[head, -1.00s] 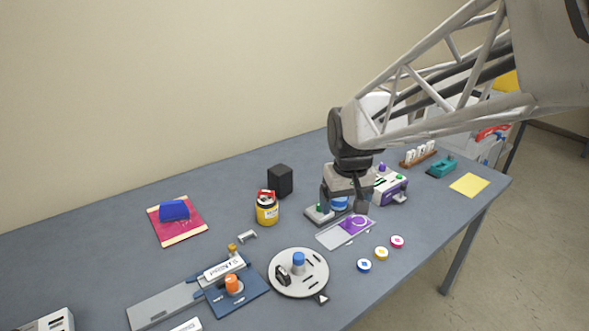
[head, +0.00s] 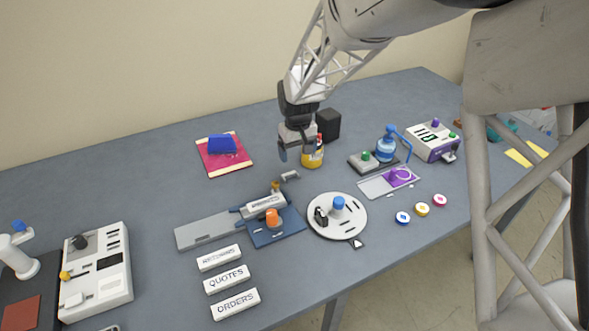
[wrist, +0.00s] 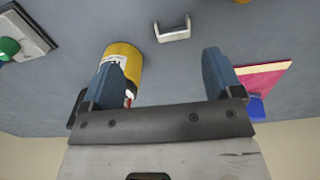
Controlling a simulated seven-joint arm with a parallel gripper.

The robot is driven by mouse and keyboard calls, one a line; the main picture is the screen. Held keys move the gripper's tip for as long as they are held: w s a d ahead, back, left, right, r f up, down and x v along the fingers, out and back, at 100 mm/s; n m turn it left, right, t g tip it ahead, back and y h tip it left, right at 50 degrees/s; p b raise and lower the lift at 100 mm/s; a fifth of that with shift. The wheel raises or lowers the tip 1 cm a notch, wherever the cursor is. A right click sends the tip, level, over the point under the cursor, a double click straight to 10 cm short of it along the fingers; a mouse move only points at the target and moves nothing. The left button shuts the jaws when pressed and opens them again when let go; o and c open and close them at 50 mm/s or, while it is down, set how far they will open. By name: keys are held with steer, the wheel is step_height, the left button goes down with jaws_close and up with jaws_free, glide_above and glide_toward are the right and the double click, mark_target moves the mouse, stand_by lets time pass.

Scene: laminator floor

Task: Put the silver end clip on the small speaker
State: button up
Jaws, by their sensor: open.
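The silver end clip (head: 290,176) is a small U-shaped bracket lying on the grey table, in front of the yellow tin. In the wrist view the clip (wrist: 173,30) lies beyond the fingertips, roughly in line with the gap between them. My gripper (head: 296,154) is open and empty, pointing down above the table just behind the clip.
The yellow tin (head: 313,156) stands close to one finger; in the wrist view the tin (wrist: 123,62) partly overlaps the left finger. A red pad with a blue block (head: 222,144) lies to the left. A round white plate (head: 350,222) lies in front. Bare table surrounds the clip.

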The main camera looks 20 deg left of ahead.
mark_target(289, 174)
steer(key=a+f, duration=0.2)
steer(key=shift+w+a, duration=0.1)
steer(key=shift+a, duration=0.25)
steer(key=shift+f, duration=1.25)
steer(key=shift+f, duration=0.15)
steer(key=shift+w+f, duration=0.2)
steer(key=shift+f, duration=2.25)
steer(key=shift+c, duration=0.4)
steer(key=c, duration=1)
